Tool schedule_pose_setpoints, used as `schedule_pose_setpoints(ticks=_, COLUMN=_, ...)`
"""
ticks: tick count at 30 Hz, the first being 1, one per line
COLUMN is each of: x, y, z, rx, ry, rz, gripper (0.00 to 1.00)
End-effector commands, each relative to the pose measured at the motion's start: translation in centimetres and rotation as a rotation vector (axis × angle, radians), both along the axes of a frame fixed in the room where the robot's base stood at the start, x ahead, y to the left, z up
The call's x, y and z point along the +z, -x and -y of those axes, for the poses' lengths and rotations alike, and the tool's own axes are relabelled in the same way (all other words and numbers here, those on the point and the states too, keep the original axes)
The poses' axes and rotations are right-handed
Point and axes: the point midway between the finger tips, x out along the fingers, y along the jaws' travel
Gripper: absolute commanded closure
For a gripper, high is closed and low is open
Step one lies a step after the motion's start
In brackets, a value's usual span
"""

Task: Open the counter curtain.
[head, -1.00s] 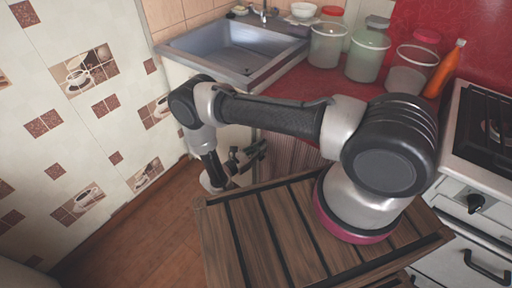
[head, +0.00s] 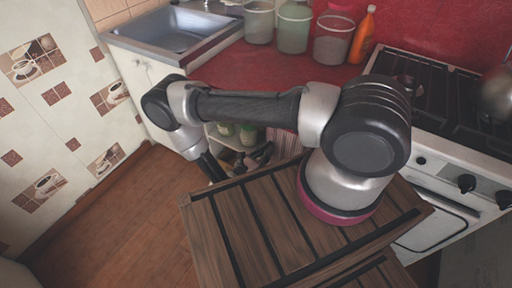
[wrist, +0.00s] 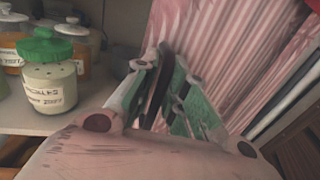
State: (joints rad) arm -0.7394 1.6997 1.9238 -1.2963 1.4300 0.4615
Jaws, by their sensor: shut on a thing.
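The counter curtain (head: 287,144) is pink-and-white striped cloth under the red counter. In the head view its visible part is gathered at the right of the opening, partly hidden by my arm and the wooden top. In the wrist view the curtain (wrist: 225,45) hangs in folds beyond my fingers. My gripper (head: 258,157) is low in front of the opening, small and partly hidden in the head view. In the wrist view my gripper (wrist: 172,95) is shut on the curtain's edge. Left of the cloth, the opening shows a shelf (wrist: 25,120) with several jars.
A green-lidded jar (wrist: 48,82) stands on the shelf close left of my fingers. A sink (head: 170,32) is at the back left and a stove (head: 440,105) at the right. Bare wooden floor (head: 130,215) lies to the left.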

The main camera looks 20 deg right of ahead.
Motion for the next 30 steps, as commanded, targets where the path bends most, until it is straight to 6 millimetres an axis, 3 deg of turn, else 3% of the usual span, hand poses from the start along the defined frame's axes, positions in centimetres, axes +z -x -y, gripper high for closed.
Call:
schedule_pose_setpoints(ticks=9, x=0.1, y=3.9, z=2.8, rx=0.001, ry=0.001, rz=0.003, gripper=1.0)
schedule_pose_setpoints(ticks=25, x=0.1, y=4.7, z=3.4, rx=0.0, ry=-0.001, rz=0.004, gripper=1.0)
schedule_pose_setpoints(ticks=26, x=0.0, y=4.7, z=3.4, rx=0.0, ry=-0.001, rz=0.004, gripper=0.81)
schedule_pose_setpoints(ticks=27, x=0.0, y=4.7, z=3.4, rx=0.0, ry=-0.001, rz=0.004, gripper=0.74)
schedule_pose_setpoints(ticks=28, x=0.1, y=4.7, z=3.4, rx=0.0, ry=-0.001, rz=0.004, gripper=0.68)
schedule_pose_setpoints(ticks=30, x=0.1, y=4.7, z=3.4, rx=0.0, ry=0.0, rz=0.003, gripper=0.68)
